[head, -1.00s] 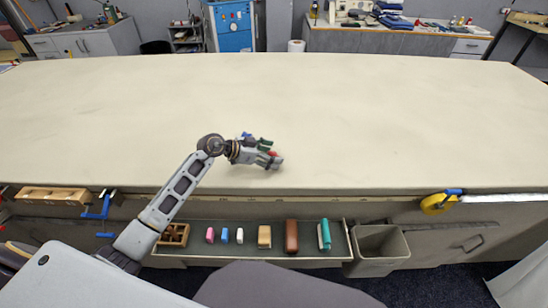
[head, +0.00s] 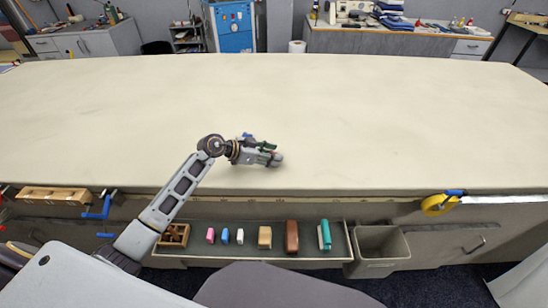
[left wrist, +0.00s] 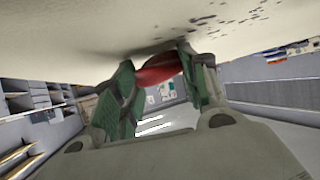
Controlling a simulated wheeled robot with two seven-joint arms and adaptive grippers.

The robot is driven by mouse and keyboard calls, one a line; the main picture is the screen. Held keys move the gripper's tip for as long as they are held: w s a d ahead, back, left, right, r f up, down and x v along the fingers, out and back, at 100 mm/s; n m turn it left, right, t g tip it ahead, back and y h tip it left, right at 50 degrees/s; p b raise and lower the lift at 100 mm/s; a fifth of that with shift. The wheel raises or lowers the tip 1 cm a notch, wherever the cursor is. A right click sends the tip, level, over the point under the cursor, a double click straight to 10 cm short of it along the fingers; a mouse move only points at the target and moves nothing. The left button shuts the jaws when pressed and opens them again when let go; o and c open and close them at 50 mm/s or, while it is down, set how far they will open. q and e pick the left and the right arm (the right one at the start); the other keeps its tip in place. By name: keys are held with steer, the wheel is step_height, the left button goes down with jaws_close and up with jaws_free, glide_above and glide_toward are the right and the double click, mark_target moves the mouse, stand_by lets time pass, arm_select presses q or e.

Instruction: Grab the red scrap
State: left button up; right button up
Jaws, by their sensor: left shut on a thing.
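The red scrap (left wrist: 158,70) shows in the left wrist view, pinched between the two green-padded fingers of my left gripper (left wrist: 155,82). The cream table surface fills the top of that view, close to the scrap; I cannot tell whether they touch. In the head view my left gripper (head: 271,156) is low over the near part of the table, left of centre. There the scrap is hidden by the fingers. My right gripper is not in view.
The long cream table (head: 350,110) is otherwise bare. Below its front edge, an open tray (head: 340,226) holds several coloured blocks and a wooden box (head: 174,235). A grey bin (head: 380,243) hangs beside it. A yellow tape roll (head: 436,205) is at the right edge.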

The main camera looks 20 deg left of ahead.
arm_select(q)
steer(key=shift+r, duration=0.45)
step_height(320, 180, up, 17)
steer(key=p, duration=0.1)
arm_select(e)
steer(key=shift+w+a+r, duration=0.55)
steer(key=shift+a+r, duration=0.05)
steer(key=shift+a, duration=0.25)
